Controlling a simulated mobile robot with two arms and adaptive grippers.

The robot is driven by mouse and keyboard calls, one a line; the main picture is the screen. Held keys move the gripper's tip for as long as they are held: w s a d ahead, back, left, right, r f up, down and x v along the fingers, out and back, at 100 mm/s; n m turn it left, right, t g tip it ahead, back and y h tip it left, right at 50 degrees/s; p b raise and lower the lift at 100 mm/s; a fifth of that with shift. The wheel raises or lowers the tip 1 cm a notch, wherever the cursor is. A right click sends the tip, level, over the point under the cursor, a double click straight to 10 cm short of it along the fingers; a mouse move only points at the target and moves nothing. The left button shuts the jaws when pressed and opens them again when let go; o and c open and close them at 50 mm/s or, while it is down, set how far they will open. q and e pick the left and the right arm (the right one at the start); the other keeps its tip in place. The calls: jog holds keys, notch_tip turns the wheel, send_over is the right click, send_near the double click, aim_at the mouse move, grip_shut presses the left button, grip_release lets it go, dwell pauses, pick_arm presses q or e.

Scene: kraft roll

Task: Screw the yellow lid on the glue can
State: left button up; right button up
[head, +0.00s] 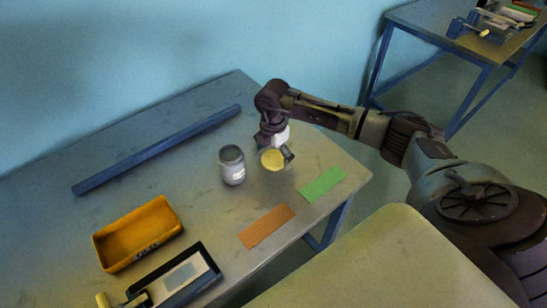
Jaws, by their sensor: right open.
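The glue can (232,170) is a grey cylinder with a pale label. It stands upright on the table with no lid on it. The yellow lid (272,159) is a round disc to the right of the can, apart from it. My right gripper (273,149) is at the yellow lid, with a finger on either side of it. The gripper is open, and I cannot tell whether the fingers touch the lid. My left gripper is not in view.
A long blue bar (157,150) lies at the back. An orange tray (138,234) and a black-framed tray (178,278) are at the front left. An orange strip (267,226) and a green strip (322,184) lie near the front edge. The table (205,205) is clear around the can.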

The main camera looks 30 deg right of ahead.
aim_at(278, 158)
jog(key=shift+c, duration=0.2)
jog(key=c, duration=0.8)
jog(key=shift+r, duration=0.5)
jog(key=r, duration=0.2)
jog(key=d+r+b, duration=0.1)
jog(key=shift+s+d+r, duration=0.1)
jog(key=shift+s+r, duration=0.2)
jog(key=shift+s, duration=0.05)
jog(key=shift+s+d+r+b, duration=0.35)
jog(key=shift+s+d+r, duration=0.7)
jog(key=shift+d, duration=0.3)
jog(key=shift+s+d+r+b, duration=0.4)
jog(key=shift+s+d+r, duration=0.7)
jog(key=shift+d, duration=0.3)
jog(key=shift+s+d+r+b, duration=0.35)
jog(key=shift+s+d+r, duration=0.7)
jog(key=shift+d, duration=0.3)
jog(key=shift+a, duration=0.1)
